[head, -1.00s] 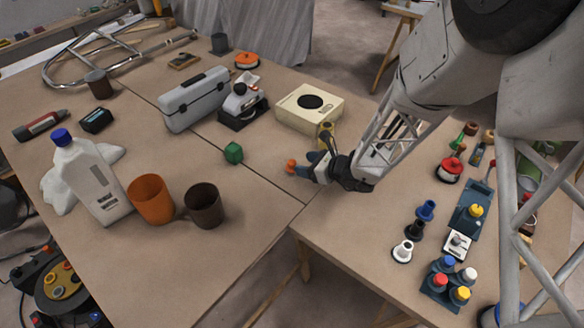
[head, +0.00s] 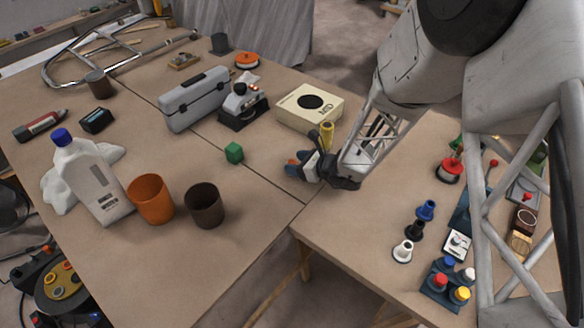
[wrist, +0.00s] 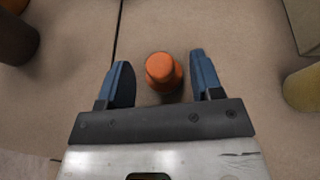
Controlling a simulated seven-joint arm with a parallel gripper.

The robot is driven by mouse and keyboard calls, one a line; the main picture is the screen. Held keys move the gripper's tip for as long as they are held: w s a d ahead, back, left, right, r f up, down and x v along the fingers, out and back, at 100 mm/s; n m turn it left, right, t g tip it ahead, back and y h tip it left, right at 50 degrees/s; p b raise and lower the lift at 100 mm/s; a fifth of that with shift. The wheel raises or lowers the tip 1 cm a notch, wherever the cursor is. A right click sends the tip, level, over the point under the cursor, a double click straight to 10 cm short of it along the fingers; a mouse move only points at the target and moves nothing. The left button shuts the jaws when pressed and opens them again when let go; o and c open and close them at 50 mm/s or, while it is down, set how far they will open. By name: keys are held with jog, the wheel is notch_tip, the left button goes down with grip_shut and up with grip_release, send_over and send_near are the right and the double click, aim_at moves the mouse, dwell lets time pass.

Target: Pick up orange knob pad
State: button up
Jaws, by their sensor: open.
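The orange knob pad (wrist: 162,72) stands on the tabletop and shows in the wrist view between and slightly beyond the blue fingertips. My gripper (wrist: 160,80) is open, with one finger on each side of the knob and a gap on both sides. Only a small orange part of the knob pad (head: 291,161) shows there; the fingers hide the rest.
An orange cup (head: 150,198) and a brown cup (head: 204,205) stand front left. A table seam (head: 270,183) runs nearby.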

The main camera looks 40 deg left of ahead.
aim_at(294, 163)
jog(key=shift+x, duration=1.95)
jog(key=shift+f, duration=0.1)
jog(key=c, duration=1)
